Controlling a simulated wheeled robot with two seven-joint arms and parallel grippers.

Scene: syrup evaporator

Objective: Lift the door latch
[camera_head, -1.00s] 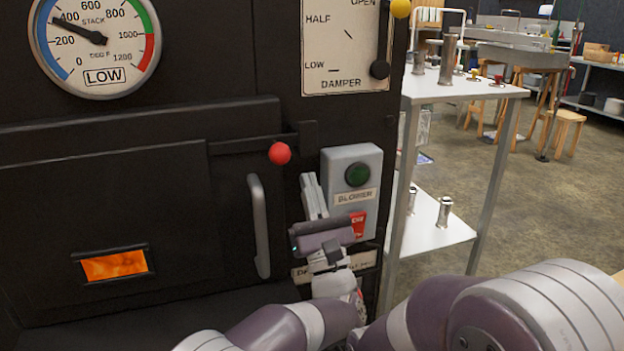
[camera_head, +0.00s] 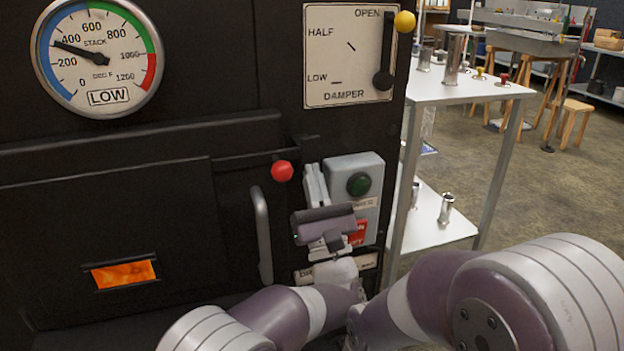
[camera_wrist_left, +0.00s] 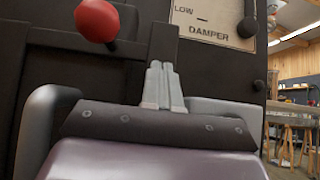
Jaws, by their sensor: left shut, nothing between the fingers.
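The latch is a dark bar (camera_head: 243,160) across the right edge of the black firebox door (camera_head: 110,225), with a red ball knob (camera_head: 282,171) near its right end. The bar lies roughly level. My left gripper (camera_head: 314,178) points upward, shut and empty, just right of the knob in the head view. In the left wrist view the fingertips (camera_wrist_left: 163,75) are below and right of the red knob (camera_wrist_left: 97,20), with a visible gap. The fingers are close to the dark upright catch above them; I cannot tell whether they touch it. My right gripper is not in view.
The grey door handle (camera_head: 262,235) stands left of my gripper. The grey blower box (camera_head: 369,164) with a green button is close on its right. Above are the damper lever (camera_head: 385,60) and stack gauge (camera_head: 97,58). A white shelf (camera_head: 460,90) stands further right.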

